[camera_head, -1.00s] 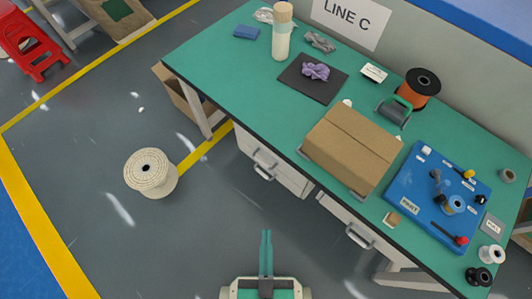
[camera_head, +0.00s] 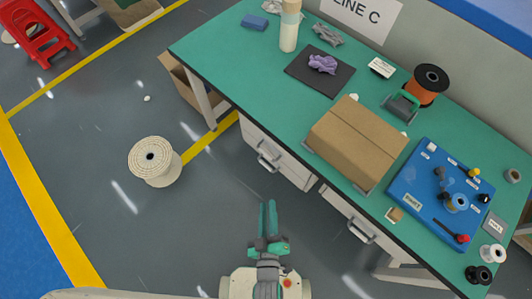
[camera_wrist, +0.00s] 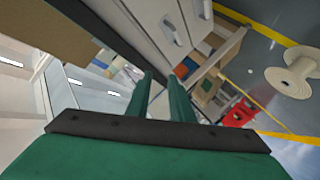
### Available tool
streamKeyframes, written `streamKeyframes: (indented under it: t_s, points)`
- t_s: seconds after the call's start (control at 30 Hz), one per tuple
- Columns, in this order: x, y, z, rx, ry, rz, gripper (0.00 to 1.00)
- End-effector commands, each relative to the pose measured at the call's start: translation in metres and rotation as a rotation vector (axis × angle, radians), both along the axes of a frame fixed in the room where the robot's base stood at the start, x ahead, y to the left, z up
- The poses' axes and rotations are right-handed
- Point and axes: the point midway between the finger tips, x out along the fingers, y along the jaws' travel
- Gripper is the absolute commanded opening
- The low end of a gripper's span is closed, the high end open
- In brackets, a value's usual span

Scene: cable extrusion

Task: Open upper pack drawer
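Two white drawer units hang under the green workbench. The left unit (camera_head: 284,160) has grey bar handles (camera_head: 268,158) on its front, and the right unit (camera_head: 345,208) has a handle (camera_head: 361,232). Their drawers look shut; no pack label is readable. In the wrist view, pale drawer fronts (camera_wrist: 160,14) with handles (camera_wrist: 171,31) show at the upper middle, tilted. My gripper (camera_head: 268,207) is over the floor in front of the bench, below the left handles in the picture and apart from them. In the wrist view its green fingers (camera_wrist: 163,82) stand apart with nothing between them.
The bench top (camera_head: 235,70) carries a cardboard box (camera_head: 357,140), a blue board (camera_head: 440,195) with parts, a dark mat (camera_head: 320,85) and an orange spool (camera_head: 428,85).

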Motion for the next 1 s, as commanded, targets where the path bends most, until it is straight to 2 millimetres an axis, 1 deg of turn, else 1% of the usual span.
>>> streamKeyframes:
  t_s: [0.03,0.1,0.17,0.2,0.3,0.4,0.5,0.63,0.77,0.83,1.0]
  points:
    - [0.017,0.0,-0.015,-0.069,-0.009,0.02,0.2]
    - [0.037,0.001,-0.034,-0.171,-0.016,0.047,0.2]
    - [0.056,0.002,-0.049,-0.256,-0.024,0.07,0.2]
    - [0.068,0.002,-0.058,-0.315,-0.029,0.085,0.2]
    - [0.099,0.004,-0.079,-0.45,-0.041,0.12,0.2]
    - [0.125,0.006,-0.094,-0.563,-0.051,0.148,0.2]
    - [0.144,0.007,-0.104,-0.643,-0.057,0.169,0.2]
    - [0.157,0.008,-0.11,-0.698,-0.062,0.183,0.2]
    - [0.164,0.009,-0.112,-0.71,-0.063,0.186,0.2]
    - [0.171,0.009,-0.113,-0.709,-0.064,0.186,0.2]
    - [0.198,0.011,-0.117,-0.706,-0.065,0.185,0.2]
